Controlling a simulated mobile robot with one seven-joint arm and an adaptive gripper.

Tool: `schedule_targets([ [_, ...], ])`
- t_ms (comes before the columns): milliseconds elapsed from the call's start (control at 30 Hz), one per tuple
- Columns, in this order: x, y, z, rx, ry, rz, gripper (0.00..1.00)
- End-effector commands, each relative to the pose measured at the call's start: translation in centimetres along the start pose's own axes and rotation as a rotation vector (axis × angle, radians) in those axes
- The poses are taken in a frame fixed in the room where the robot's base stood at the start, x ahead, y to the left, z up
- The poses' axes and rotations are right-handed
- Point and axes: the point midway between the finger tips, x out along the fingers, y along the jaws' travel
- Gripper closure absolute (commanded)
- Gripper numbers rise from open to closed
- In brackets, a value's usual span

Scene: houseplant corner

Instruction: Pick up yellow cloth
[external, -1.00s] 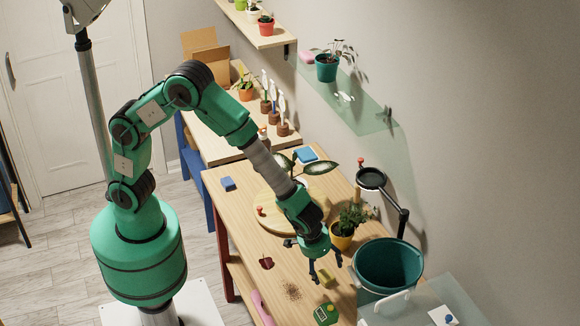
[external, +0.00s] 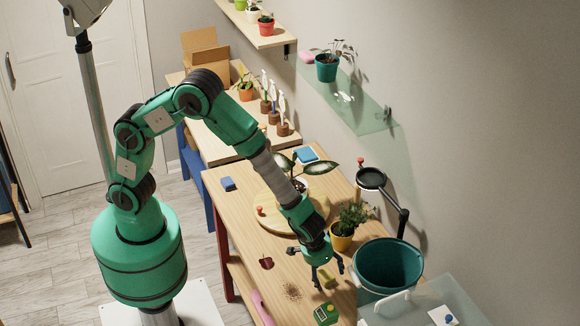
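A small yellow piece (external: 327,282), which looks like the yellow cloth, lies on the wooden table (external: 240,205) towards its near end. My gripper (external: 329,276) is above it and points down, with its two dark fingers spread apart. The yellow piece shows between the fingers in the picture. The fingers look open and empty. I cannot tell how high the fingertips are above the table or whether they touch the cloth.
A green box-like item (external: 327,314), scattered soil (external: 292,291) and a dark red item (external: 266,263) lie nearby. A teal bucket (external: 388,268) is to the right. A round wooden board (external: 268,218) lies farther back.

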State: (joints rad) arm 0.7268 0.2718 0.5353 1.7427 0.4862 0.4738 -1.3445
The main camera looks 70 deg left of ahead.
Motion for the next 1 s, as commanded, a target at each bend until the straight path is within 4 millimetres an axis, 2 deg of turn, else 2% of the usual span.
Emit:
schedule_targets([
  [33,0.0,0.0,0.0,0.000,0.000,0.000,0.38],
  [200,0.0,0.0,0.0,0.000,0.000,0.000,0.70],
  [667,-0.2,0.0,-0.1,0.000,0.000,0.000,0.70],
  [867,-1.4,0.0,-0.4,-0.002,0.000,0.001,0.70],
  [1000,-3.1,0.1,-0.9,-0.001,0.002,0.002,0.70],
])
